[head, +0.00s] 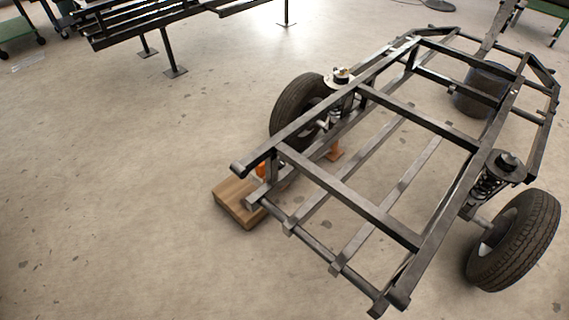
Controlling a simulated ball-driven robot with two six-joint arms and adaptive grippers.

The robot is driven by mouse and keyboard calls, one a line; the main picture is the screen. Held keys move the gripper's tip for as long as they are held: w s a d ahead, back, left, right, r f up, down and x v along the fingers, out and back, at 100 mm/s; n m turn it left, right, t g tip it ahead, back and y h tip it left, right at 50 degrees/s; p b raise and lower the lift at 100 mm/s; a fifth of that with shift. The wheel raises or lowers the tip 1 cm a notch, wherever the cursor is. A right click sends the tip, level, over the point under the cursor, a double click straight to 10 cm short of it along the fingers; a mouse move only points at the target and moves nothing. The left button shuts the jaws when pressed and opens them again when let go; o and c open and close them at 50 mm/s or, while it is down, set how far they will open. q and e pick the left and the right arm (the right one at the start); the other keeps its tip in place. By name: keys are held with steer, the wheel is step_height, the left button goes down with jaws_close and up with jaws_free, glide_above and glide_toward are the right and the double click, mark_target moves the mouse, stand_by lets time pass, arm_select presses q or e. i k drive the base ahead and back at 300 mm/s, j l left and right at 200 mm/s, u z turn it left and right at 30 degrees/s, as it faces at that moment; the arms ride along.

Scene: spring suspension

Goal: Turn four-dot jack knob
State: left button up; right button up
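No knob with four dots can be made out in the head view. A small orange part (261,170), perhaps of a jack, shows beside the near left corner of the dark metal chassis frame (350,200), above a wooden block (233,203). Another orange-brown part (335,154) stands on the floor under the frame, near the left wheel. Frame bars partly hide both, and no dots are readable. Neither of my grippers is in view.
A left tyre (292,107) and a right tyre (516,240) flank the chassis, with a coil spring (489,187) by the right one. A dark cylinder (481,90) stands at the far end. A metal rack (165,20) is at the back. Floor at left is clear.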

mark_target(282, 164)
steer(key=i+j+u, duration=0.45)
steer(key=j, duration=0.15)
steer(key=i+j+u, duration=0.65)
steer(key=i, duration=0.25)
steer(key=i+j+u, duration=0.2)
steer(key=i, duration=0.2)
steer(key=i+j+u, duration=0.2)
steer(key=i, duration=0.3)
steer(key=i+l+z, duration=0.1)
steer(key=i+z, duration=0.35)
steer(key=i+j+z, duration=0.1)
steer(key=i+z, duration=0.3)
steer(key=i, duration=0.15)
steer(key=i+j+z, duration=0.25)
steer(key=i+z, duration=0.2)
steer(key=i+l+z, duration=0.2)
steer(key=z, duration=0.3)
steer(key=i+l+z, duration=0.1)
steer(key=i+z, duration=0.2)
steer(key=z, duration=0.2)
steer(key=i+z, duration=0.25)
steer(key=z, duration=0.25)
steer(key=i+z, duration=0.25)
steer(key=z, duration=0.25)
steer(key=i+j+z, duration=0.25)
steer(key=z, duration=0.2)
steer(key=i+z, duration=0.6)
steer(key=i, duration=0.05)
